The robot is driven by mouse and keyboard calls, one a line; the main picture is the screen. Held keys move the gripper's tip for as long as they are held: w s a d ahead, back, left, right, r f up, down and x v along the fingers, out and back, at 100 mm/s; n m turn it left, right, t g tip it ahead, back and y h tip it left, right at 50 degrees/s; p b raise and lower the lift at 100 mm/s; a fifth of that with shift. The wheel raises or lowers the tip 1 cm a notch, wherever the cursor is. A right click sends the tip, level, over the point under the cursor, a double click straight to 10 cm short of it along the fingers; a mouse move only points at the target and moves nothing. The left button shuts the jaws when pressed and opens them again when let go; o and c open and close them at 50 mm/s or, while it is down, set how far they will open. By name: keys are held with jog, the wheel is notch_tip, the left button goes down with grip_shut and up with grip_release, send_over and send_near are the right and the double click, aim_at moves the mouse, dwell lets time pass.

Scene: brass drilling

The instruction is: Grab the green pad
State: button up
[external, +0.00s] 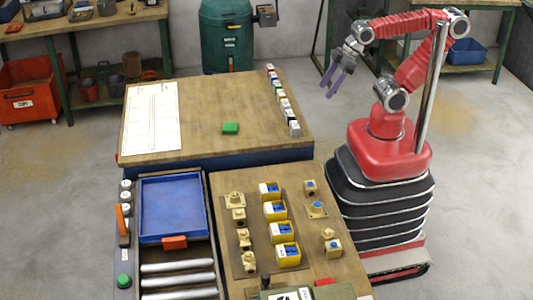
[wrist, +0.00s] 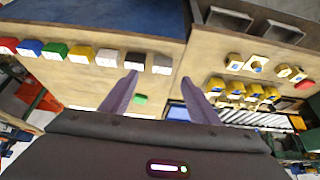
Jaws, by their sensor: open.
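The green pad (external: 230,128) is a small flat green block lying on the wooden table top (external: 190,95), near its middle. In the wrist view the green pad (wrist: 140,99) shows between my two fingers, some way off. My gripper (external: 334,86) has purple fingers and is raised in the air to the right of the table, apart from the pad. In the wrist view my gripper (wrist: 160,80) has its fingers spread apart with nothing between them.
A row of coloured blocks (external: 283,103) runs along the table's right edge. A white sheet (external: 152,116) lies at the left. A second bench with yellow parts (external: 275,210) and a blue tray (external: 172,205) stand in front. The table around the pad is clear.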

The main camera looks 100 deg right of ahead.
jog(key=o, duration=0.3)
jog(key=w+d+m+g+y, duration=0.25)
jog(key=w+m, duration=0.35)
jog(key=w, duration=0.5)
jog(key=w+d+m+g+y, duration=0.2)
jog(key=w+m+y, duration=0.3)
jog(key=w, duration=0.5)
jog(key=w+d+f+m+y, duration=0.2)
jog(key=w+d+f+m, duration=0.1)
jog(key=w+d+f, duration=0.1)
jog(key=w+d+f+m+t+y, duration=0.1)
jog(key=w+d+f+m, duration=0.2)
jog(key=w+d+f, duration=0.1)
jog(key=w+d+f+m+t+y, duration=0.1)
jog(key=w+d+f+m+y, duration=0.1)
jog(key=d, duration=0.5)
jog(key=shift+w+d+f+m+y, duration=0.2)
jog(key=shift+w+f+m, duration=0.35)
jog(key=shift+w, duration=0.35)
jog(key=shift+w+d+f+m+y, duration=0.15)
jog(key=shift+w+f+m, duration=0.2)
jog(key=shift+w+f, duration=0.45)
jog(key=shift+w+r, duration=0.1)
jog(key=shift+r, duration=0.05)
